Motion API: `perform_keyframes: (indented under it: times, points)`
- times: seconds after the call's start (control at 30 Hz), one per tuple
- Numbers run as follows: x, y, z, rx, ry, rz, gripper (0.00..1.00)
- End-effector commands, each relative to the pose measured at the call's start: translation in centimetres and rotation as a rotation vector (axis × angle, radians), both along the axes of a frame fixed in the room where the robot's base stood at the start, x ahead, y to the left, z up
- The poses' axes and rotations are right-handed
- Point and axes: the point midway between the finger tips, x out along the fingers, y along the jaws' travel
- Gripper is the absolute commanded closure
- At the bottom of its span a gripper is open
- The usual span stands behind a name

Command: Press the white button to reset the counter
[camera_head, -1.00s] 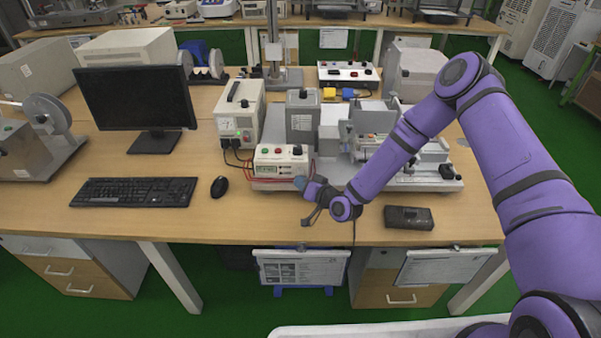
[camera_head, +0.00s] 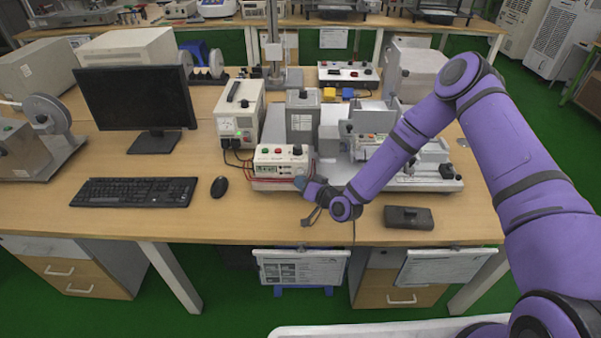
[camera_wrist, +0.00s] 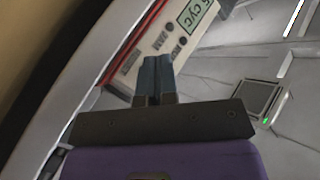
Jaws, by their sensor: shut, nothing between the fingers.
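My gripper (camera_head: 302,184) is at the right part of the box's front. In the wrist view my gripper (camera_wrist: 155,70) is shut and empty, its blue fingertips over the panel close to the display. Whether they touch it cannot be told. I cannot make out the white button; the fingers may hide it.
A mouse (camera_head: 219,187), keyboard (camera_head: 134,192) and monitor (camera_head: 137,97) are to the left. A dark block (camera_head: 408,217) lies right of my gripper.

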Motion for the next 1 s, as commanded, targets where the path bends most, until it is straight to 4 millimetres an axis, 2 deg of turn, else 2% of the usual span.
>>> perform_keyframes:
  times: [1.0]
  points:
    - [0.86,-0.03,0.03,0.000,0.000,0.000,1.00]
